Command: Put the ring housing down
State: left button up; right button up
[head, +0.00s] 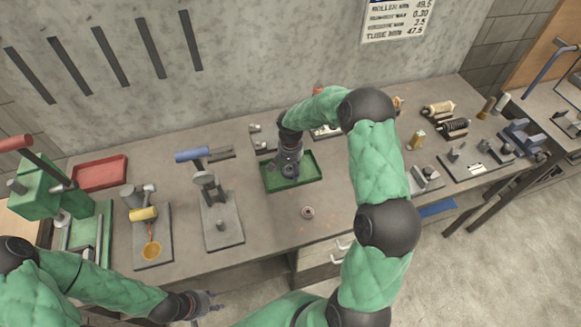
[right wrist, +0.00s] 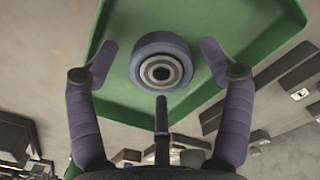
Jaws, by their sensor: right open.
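The ring housing (right wrist: 150,44) is a dark purple-grey ring with a lighter centre. In the right wrist view it appears to lie in the green tray (right wrist: 262,15), between my right gripper's spread fingers (right wrist: 160,62). A gap shows on both sides of the ring. In the head view my right gripper (head: 287,177) is low over the green tray (head: 312,176) and hides the ring housing. My left gripper (head: 207,303) is at the bench's front edge, away from the tray; its fingers are too small to read.
A small round part (head: 307,212) lies on the bench in front of the tray. A blue-handled press (head: 207,185), a plate with a yellow-headed tool (head: 145,214) and a red tray (head: 99,174) stand to the left. Fixtures and rollers (head: 454,127) stand to the right.

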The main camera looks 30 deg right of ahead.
jog(key=shift+r, duration=0.2)
notch_tip(320, 180, up, 12)
jog(key=p, duration=0.1)
dwell(0.3)
jog(key=shift+r+p, duration=0.1)
jog(key=shift+p, duration=0.3)
